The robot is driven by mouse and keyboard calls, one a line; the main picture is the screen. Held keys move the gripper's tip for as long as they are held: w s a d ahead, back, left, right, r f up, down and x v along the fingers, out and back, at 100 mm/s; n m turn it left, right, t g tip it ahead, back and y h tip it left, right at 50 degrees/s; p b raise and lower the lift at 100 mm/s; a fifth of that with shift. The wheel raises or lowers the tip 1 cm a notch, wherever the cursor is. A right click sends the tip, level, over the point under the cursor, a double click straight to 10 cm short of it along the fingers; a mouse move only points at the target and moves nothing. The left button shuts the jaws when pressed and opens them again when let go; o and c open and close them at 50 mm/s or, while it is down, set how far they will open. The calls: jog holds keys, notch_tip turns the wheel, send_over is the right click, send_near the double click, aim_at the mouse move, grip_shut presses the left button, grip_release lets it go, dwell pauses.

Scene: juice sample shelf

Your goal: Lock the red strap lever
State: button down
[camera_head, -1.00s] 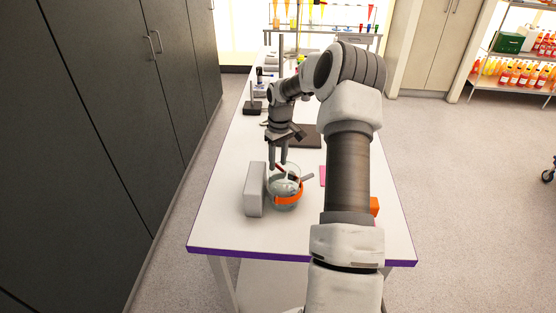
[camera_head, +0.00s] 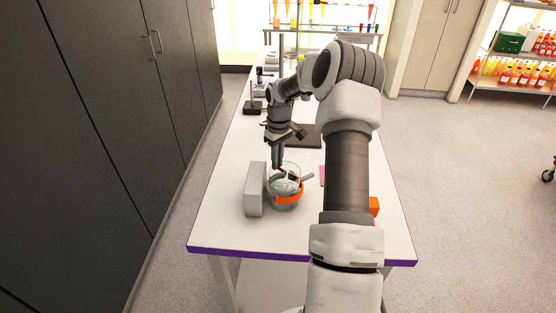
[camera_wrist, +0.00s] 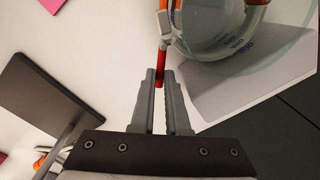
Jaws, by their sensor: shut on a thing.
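The red strap lever (camera_wrist: 161,66) is a short red bar on a pale hinge piece beside a clear glass vessel (camera_wrist: 208,35). My gripper (camera_wrist: 162,76) is shut on the lever, with one finger on each side of it. In the head view, my gripper (camera_head: 278,166) points down at the far rim of the vessel (camera_head: 285,186). An orange band (camera_head: 289,199) goes around the vessel's near side. The lever is mostly hidden behind the fingers in the head view. I cannot tell whether the strap is locked.
A grey block (camera_head: 255,189) stands close left of the vessel. A dark flat plate (camera_head: 305,136) lies behind it, and a pink sheet (camera_head: 322,176) to its right. An orange block (camera_head: 374,206) shows beside my arm. The white table's (camera_head: 225,225) front left is clear.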

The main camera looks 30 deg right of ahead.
jog(key=n, duration=0.2)
jog(key=a+n, duration=0.1)
jog(key=shift+s+a+n, duration=0.1)
jog(key=shift+s+n, duration=0.1)
jog(key=shift+n, duration=0.2)
jog(key=shift+s+a+n, duration=0.15)
jog(key=shift+a+n, duration=0.05)
jog(key=shift+n, duration=0.55)
jog(key=shift+s+a+n, duration=0.1)
jog(key=shift+a+n, duration=0.05)
jog(key=shift+n, duration=0.6)
jog(key=c, duration=0.9)
grip_release()
jog(key=shift+s, duration=0.1)
jog(key=shift+f, duration=0.1)
